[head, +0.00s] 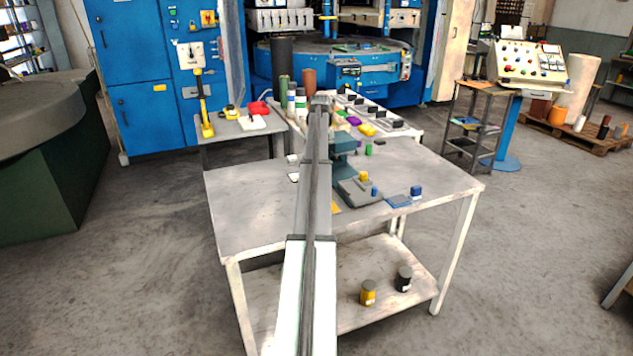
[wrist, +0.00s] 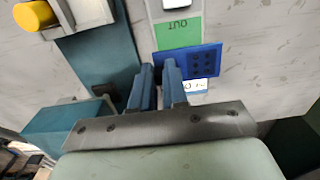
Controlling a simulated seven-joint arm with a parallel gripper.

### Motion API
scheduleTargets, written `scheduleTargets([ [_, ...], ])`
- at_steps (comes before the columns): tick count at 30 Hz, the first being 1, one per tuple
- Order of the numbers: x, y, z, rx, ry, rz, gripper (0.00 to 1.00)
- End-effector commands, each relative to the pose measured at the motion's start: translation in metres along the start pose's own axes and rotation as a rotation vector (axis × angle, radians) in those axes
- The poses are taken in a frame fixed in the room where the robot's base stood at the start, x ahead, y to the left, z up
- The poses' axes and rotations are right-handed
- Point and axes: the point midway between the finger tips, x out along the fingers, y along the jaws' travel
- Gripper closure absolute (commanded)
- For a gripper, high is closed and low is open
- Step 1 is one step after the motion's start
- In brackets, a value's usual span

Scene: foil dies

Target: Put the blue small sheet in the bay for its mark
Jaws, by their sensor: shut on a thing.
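The exact contact is not clear. In the head view my own arm hides the gripper and this sheet.
A teal press (head: 343,145) with a yellow knob (head: 364,176) stands on the worktable (head: 250,215). Dark upright holders (head: 378,114) stand on the white table behind. The worktable's left front is clear.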

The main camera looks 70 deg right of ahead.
Motion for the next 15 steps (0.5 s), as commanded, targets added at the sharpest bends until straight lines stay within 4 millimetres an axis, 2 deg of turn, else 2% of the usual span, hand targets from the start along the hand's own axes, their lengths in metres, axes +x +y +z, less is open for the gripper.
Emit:
scheduleTargets([
  [6,0.036,0.000,0.001,0.002,-0.001,0.000,1.00],
  [15,0.061,0.000,0.001,0.002,-0.001,0.000,1.00],
])
